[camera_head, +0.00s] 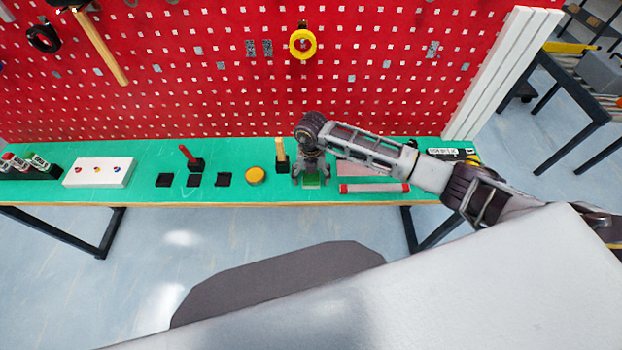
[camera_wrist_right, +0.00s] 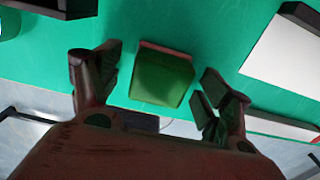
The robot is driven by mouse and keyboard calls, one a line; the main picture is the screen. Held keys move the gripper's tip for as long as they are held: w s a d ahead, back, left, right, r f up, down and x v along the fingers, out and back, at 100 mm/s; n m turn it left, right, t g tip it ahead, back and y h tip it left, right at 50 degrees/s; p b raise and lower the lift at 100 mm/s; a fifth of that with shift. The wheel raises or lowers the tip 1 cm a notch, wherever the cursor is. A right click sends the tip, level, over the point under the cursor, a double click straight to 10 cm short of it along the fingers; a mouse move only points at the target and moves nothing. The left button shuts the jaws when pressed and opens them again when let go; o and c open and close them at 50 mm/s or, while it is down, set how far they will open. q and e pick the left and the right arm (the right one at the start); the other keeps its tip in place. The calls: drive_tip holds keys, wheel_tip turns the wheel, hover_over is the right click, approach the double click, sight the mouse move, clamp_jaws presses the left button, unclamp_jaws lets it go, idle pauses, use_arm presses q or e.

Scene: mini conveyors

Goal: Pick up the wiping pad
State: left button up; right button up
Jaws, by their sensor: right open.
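The wiping pad looks to be the small green block (camera_wrist_right: 162,78) with a reddish edge, lying on the green bench top between my fingers in the right wrist view. In the head view only a bit of green (camera_head: 312,181) shows under the gripper. My right gripper (camera_head: 312,172) points down over it. Its fingers (camera_wrist_right: 160,100) are open, one on each side of the block, with gaps and no visible contact. My left gripper is in neither view.
The green bench (camera_head: 120,194) stands before a red pegboard (camera_head: 200,80). Left of the gripper are a wooden-handled tool (camera_head: 281,155), a yellow round thing (camera_head: 255,175) and black squares (camera_head: 193,180). Right of it lies a grey plate (camera_head: 360,170) with a red-ended bar (camera_head: 372,188).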

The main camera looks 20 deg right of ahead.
drive_tip(key=c, duration=1.2)
drive_tip(key=shift+r, duration=0.1)
drive_tip(key=shift+r+b, duration=0.55)
drive_tip(key=shift+r, duration=4.4)
drive_tip(key=o, duration=0.3)
drive_tip(key=shift+c, duration=0.8)
